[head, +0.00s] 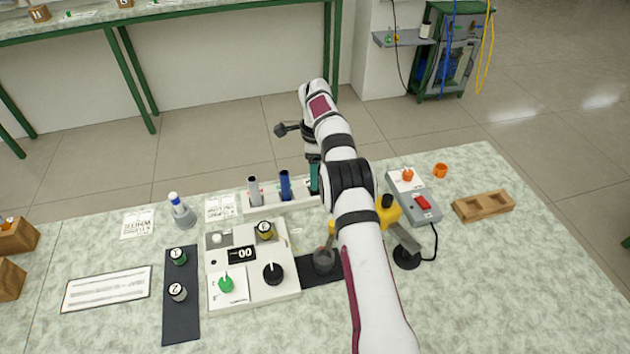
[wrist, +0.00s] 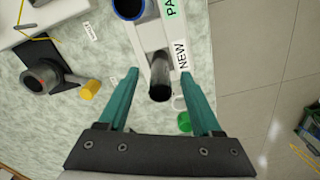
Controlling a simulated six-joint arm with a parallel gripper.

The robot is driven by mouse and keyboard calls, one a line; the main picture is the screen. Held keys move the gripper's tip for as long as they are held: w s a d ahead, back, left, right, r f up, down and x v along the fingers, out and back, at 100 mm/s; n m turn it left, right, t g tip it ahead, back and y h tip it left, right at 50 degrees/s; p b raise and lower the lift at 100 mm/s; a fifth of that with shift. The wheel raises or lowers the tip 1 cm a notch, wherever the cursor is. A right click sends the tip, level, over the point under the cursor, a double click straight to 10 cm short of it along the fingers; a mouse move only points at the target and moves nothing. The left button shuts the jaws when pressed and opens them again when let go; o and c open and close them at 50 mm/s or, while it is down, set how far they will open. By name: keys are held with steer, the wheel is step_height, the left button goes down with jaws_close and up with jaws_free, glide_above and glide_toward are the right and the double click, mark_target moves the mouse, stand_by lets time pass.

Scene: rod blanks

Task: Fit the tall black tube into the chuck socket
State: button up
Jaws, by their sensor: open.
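The tall black tube (wrist: 160,82) stands in the white rack, seen nearly end-on in the wrist view. It lies between the teal fingers of my gripper (wrist: 159,76), which are open with a gap on each side. In the head view my gripper (head: 314,176) is over the right part of the rack, and my arm hides most of it and the black tube. The chuck socket looks to be the grey ring-shaped holder (head: 323,260) on a dark mat left of my arm. It also shows at the left of the wrist view (wrist: 40,77), its bore facing up.
The white rack (head: 296,206) also holds a grey tube (head: 254,191) and a blue tube (head: 285,186). A white control panel (head: 245,290) stands left of the chuck. A grey switch box (head: 424,208) and wooden tray (head: 483,206) lie right of my arm.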

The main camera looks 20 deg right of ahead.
steer(key=shift+f, duration=0.8)
jaws_close()
steer(key=shift+r, duration=0.1)
